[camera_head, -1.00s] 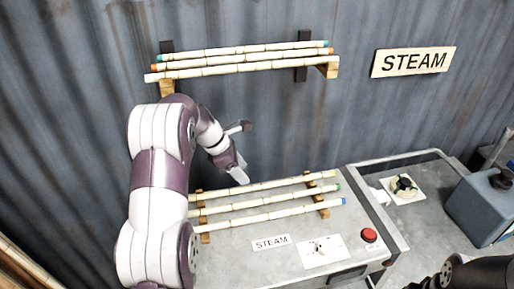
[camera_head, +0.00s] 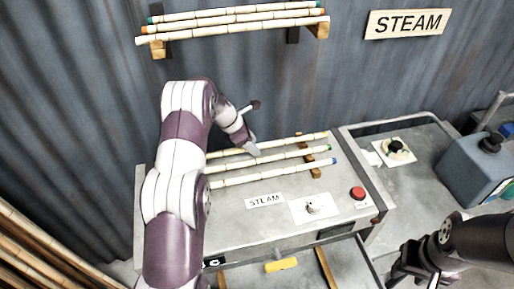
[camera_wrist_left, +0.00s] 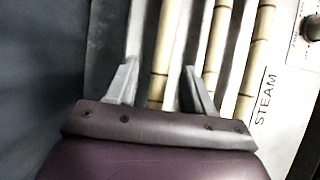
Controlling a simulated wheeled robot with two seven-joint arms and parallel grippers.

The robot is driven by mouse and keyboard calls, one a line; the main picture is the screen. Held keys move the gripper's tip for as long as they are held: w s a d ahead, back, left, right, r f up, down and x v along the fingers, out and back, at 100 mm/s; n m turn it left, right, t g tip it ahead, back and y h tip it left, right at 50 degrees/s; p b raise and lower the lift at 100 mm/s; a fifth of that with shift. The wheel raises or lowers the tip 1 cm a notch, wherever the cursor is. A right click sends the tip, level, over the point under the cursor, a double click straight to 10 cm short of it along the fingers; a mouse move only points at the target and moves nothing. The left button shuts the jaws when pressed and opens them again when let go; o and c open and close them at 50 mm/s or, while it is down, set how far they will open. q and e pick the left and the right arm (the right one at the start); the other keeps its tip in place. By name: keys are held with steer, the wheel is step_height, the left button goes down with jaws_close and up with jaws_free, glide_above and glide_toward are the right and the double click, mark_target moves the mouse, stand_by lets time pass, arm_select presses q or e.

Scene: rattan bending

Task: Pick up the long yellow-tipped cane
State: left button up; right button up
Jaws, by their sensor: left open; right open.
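The yellow-tipped cane (camera_head: 300,139) lies at the back of three canes on the grey steam box, its yellow end at the right. In the left wrist view this cane (camera_wrist_left: 164,50) runs between the two fingers of my open left gripper (camera_wrist_left: 162,78). In the head view my left gripper (camera_head: 254,148) is over the cane's middle; I cannot tell whether it touches. The arm hides the cane's left end. The green-tipped (camera_head: 290,155) and blue-tipped (camera_head: 290,171) canes lie in front. My right gripper (camera_head: 408,272), dark, is open and empty at the lower right.
A wall rack (camera_head: 322,29) holds three more canes above. The box front carries a STEAM label (camera_head: 264,200), a knob (camera_head: 312,208) and a red button (camera_head: 357,193). A blue-grey container (camera_head: 480,165) stands at the right. Long canes (camera_head: 40,245) stand at the lower left.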

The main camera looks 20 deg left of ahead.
arm_select(q)
steer(key=shift+s+d+r, duration=0.15)
steer(key=shift+s+d, duration=0.05)
steer(key=shift+c, duration=0.3)
steer(key=c, duration=0.5)
steer(key=shift+w, duration=0.1)
jaws_close()
steer(key=shift+f, duration=0.2)
